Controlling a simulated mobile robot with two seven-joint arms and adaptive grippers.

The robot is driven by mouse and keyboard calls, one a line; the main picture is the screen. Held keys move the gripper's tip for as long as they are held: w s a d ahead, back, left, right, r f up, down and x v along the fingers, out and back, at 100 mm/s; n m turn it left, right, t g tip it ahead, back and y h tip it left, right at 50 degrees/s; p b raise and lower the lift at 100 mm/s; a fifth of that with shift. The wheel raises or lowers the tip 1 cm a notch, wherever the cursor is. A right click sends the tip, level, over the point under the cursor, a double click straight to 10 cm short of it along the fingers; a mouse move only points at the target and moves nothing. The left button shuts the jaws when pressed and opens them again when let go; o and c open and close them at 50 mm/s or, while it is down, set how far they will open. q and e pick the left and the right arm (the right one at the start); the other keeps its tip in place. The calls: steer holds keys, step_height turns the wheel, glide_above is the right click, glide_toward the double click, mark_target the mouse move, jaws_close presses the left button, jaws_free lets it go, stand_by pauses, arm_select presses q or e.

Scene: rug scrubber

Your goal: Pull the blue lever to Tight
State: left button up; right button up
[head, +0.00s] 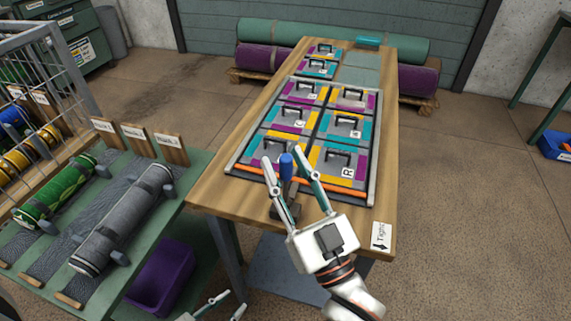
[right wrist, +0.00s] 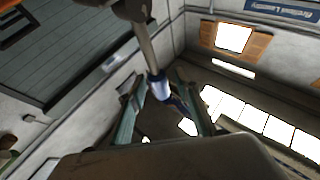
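The blue lever (head: 286,165) stands on a dark base (head: 284,207) at the near edge of the wooden table. My right gripper (head: 284,156) is open, with one finger on each side of the blue handle. The right wrist view shows the blue handle (right wrist: 160,88) between the two spread fingers, with visible gaps, so the gripper is not closed on it. The "Tight" label (head: 381,236) is on the table's near right corner, its arrow pointing toward the near edge. My left gripper (head: 229,301) is low at the bottom edge, partly cut off, its fingers apart.
A frame with colourful handled panels (head: 298,120) covers the table beyond the lever. A green rack with rolled rugs (head: 125,220) stands at left, with a purple bin (head: 162,275) beneath. Large rolls (head: 335,38) lie behind the table.

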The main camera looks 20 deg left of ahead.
steer(key=v, duration=1.1)
steer(key=shift+s+d, duration=0.2)
steer(key=shift+s, duration=0.1)
